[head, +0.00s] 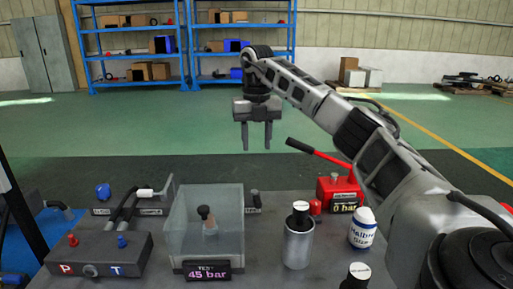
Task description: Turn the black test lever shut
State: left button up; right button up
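A clear-walled box (180,230) stands on the bench with a display (207,270) reading "TEST 45 bar". Inside it is an upright fitting with a dark knob (206,212). A small dark handle-like part (254,199) shows just behind the box's right side. I cannot tell for certain which of these is the black test lever. My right gripper (257,145) hangs high above and behind the box, fingers pointing down and apart, empty, touching nothing. My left gripper is not in view.
A grey block (100,255) marked P and T with hoses stands left. A red pump (340,190) reading "0 bar", with a long lever (318,152), stands right.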

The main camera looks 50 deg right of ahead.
aim_at(256, 199)
jog(key=shift+f+m, duration=0.2)
jog(key=shift+m, duration=0.1)
jog(key=c, duration=0.9)
jog(key=f+m, duration=0.1)
jog(key=m, duration=0.3)
jog(key=s+f+m+t+y+b, duration=0.1)
jog(key=f+m, duration=0.1)
jog(key=m, duration=0.2)
jog(key=f+m+y, duration=0.1)
jog(key=f+m, duration=0.1)
jog(key=m, duration=0.2)
jog(key=shift+s+d+t, duration=0.15)
jog(key=shift+s+t, duration=0.15)
grip_shut()
jog(key=a+f+m, duration=0.1)
jog(key=f, duration=0.2)
jog(key=w+f+m+b, duration=0.1)
jog(key=f+m, duration=0.1)
jog(key=f, duration=0.1)
jog(key=a+f+m+y, duration=0.1)
jog(key=f+m, duration=0.1)
jog(key=f, duration=0.2)
jog(key=shift+w+a+t, duration=0.15)
jog(key=shift+a+t, duration=0.15)
